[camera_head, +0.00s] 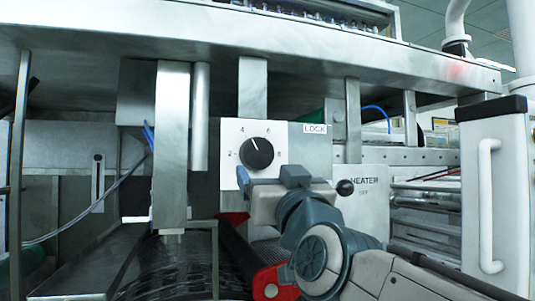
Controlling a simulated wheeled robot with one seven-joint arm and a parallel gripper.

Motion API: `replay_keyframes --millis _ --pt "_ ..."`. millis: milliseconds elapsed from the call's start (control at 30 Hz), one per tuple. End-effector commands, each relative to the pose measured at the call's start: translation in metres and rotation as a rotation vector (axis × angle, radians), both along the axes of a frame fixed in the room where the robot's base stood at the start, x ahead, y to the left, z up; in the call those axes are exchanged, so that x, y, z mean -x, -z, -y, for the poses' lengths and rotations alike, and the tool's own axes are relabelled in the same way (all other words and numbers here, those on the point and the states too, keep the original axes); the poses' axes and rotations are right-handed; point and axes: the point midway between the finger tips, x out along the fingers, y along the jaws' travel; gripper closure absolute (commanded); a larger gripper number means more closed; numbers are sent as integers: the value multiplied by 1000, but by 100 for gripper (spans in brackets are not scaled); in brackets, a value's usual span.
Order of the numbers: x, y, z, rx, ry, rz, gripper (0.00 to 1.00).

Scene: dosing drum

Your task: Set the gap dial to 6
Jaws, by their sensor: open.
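The gap dial (256,153) is a round black knob on a white panel (230,128) with the numbers 2, 4, 6 and 8 around it. Its small white mark seems to point up and slightly left, between 4 and 6. My gripper (267,181) is open just below the dial in the picture, its blue-grey fingers in front of the panel's lower part. The dial is in plain view and nothing is between the fingers that I can see. How far the fingers are from the panel, I cannot tell.
A grey plate marked LOCK (314,152) adjoins the dial panel on the right. A black ball knob (345,187) and a HEATER panel (371,186) are right of my gripper. Metal posts (172,140) and an overhead beam (270,50) frame the space. A white handle (487,205) stands at right.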

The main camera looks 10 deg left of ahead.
Motion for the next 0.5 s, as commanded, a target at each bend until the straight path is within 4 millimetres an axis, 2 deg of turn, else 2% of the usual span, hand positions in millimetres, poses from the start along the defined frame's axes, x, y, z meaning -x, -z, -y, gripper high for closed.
replay_keyframes --millis 233,500 --pt "-36 -19 -23 1 -1 -2 19" --pt "-57 -29 -35 2 -1 0 19"
